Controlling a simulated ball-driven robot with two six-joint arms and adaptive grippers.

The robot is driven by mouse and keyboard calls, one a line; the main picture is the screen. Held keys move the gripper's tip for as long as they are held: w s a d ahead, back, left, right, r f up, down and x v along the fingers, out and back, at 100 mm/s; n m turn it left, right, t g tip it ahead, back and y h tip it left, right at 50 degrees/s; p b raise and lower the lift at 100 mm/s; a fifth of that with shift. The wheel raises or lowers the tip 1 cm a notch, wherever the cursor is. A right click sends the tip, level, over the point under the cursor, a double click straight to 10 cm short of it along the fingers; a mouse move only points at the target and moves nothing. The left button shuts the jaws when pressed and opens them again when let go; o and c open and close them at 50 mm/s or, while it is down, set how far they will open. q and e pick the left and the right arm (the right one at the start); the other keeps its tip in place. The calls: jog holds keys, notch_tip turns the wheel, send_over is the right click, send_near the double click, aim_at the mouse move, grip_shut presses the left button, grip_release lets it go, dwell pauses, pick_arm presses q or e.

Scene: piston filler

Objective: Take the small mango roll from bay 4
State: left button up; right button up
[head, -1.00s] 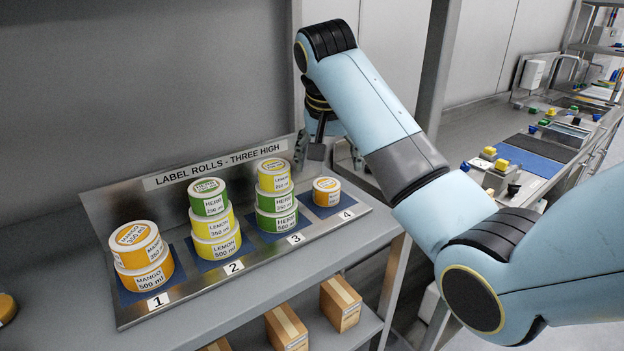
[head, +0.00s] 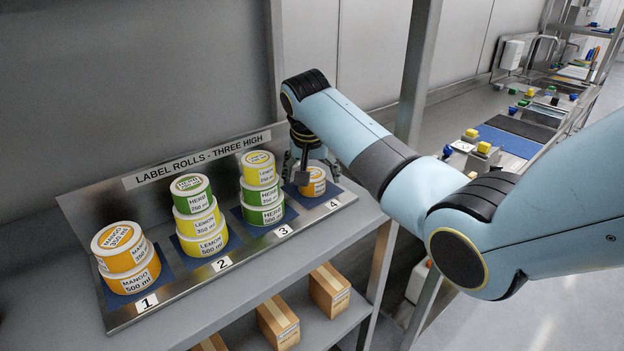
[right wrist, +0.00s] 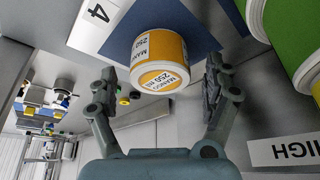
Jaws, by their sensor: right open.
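The small mango roll (head: 313,183), orange with a white top, sits alone on the blue pad of bay 4 and is partly hidden by my right gripper in the head view. In the right wrist view the roll (right wrist: 159,60) reads "MANGO 250 ml". My right gripper (head: 303,172) points down at bay 4. In the right wrist view its fingers (right wrist: 160,85) are open, one on each side of the roll, with gaps showing between them and it. My left gripper is out of view.
Bay 3 beside it holds a stack of two green herb rolls under a yellow lemon roll (head: 259,167). Bay 2 holds a lemon and herb stack (head: 201,222); bay 1 holds mango rolls (head: 122,247). A metal back plate (head: 100,205) rises behind. Cartons (head: 328,288) stand on the lower shelf.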

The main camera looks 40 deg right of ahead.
jog(key=shift+w+f, duration=0.1)
jog(key=shift+f, duration=0.2)
jog(key=c, duration=1.3)
jog(key=shift+c, duration=0.2)
jog(key=shift+r, duration=0.2)
